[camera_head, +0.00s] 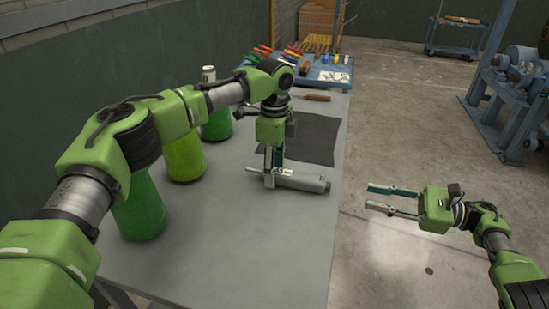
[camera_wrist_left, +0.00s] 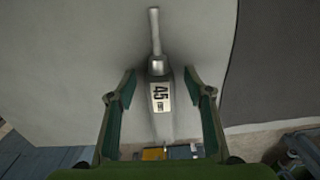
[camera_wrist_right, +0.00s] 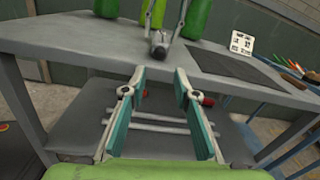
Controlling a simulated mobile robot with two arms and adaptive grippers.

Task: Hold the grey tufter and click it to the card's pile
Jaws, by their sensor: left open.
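The grey tufter (camera_head: 308,182), a cylinder with a thin nozzle and a white "45" label, lies on the grey table. In the left wrist view the tufter (camera_wrist_left: 159,92) points its nozzle away, between my left gripper's fingers. My left gripper (camera_head: 273,166) is open and reaches down over the tufter, one finger on each side, with gaps visible. My right gripper (camera_head: 369,197) is open and empty, off the table's right edge. A white printed card (camera_wrist_right: 242,43) shows beyond the table in the right wrist view; I cannot make out its pile.
A dark mat (camera_head: 308,138) lies on the table behind the tufter. Several green cones, one of them the lime cone (camera_head: 184,158), line the left side. A blue bench (camera_head: 338,86) with coloured tools stands at the far end.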

